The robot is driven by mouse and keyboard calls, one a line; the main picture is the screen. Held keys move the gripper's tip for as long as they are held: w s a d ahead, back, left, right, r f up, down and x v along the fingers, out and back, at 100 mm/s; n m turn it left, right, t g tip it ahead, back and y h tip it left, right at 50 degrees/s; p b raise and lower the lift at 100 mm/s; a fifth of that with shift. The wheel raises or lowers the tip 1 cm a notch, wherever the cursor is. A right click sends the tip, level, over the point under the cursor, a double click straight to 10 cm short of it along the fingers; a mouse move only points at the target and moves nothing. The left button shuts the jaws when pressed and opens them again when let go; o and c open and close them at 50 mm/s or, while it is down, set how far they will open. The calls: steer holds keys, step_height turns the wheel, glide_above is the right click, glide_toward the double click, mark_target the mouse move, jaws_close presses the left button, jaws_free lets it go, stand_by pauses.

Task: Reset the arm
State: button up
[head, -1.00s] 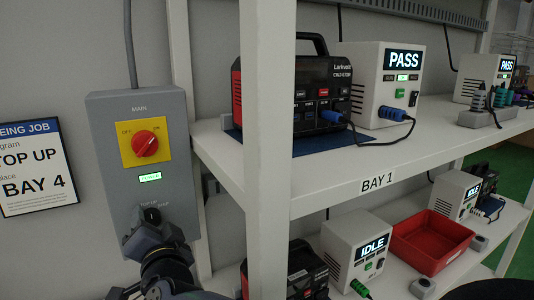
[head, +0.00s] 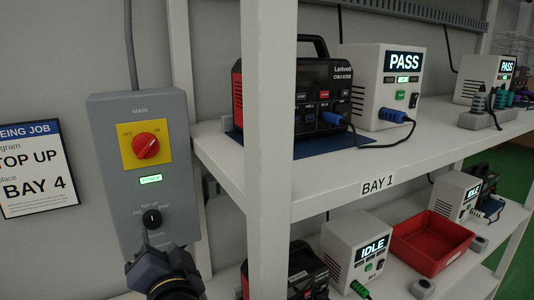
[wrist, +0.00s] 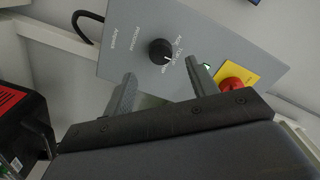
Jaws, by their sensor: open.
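My gripper (head: 148,250) is at the lower left of the head view, just below the black knob (head: 152,219) on the grey MAIN control box (head: 108,180). In the wrist view my gripper (wrist: 159,70) has its two fingers spread with nothing between them. The knob (wrist: 160,51) shows beyond the fingertips, apparently clear of them. The box's red rotary switch (head: 146,146) sits on a yellow plate (head: 127,158), above a small lit green display (head: 151,180).
A white shelf upright (head: 268,190) stands right of the box. The upper BAY 1 shelf (head: 330,175) holds a black-and-red unit (head: 320,85) and a white PASS tester (head: 365,65). Below are an IDLE tester (head: 340,235) and a red bin (head: 430,265). A job sign (head: 38,170) hangs left.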

steer(key=x, duration=0.6)
steer(key=shift+w, duration=0.25)
steer(key=shift+r+n+p, duration=0.25)
steer(key=shift+n+p, duration=0.3)
steer(key=shift+n, duration=0.05)
steer(key=shift+s+n+p, duration=0.15)
steer(key=shift+n+p, duration=0.35)
steer(key=shift+n, duration=0.2)
steer(key=n+p, duration=0.2)
steer(key=n, duration=0.1)
steer(key=n+p, duration=0.4)
steer(key=shift+n+p, duration=0.3)
steer(key=shift+p, duration=0.05)
steer(key=b, duration=0.1)
glide_toward(153, 221)
steer(key=shift+f+v, duration=0.2)
steer(key=shift+v, duration=1)
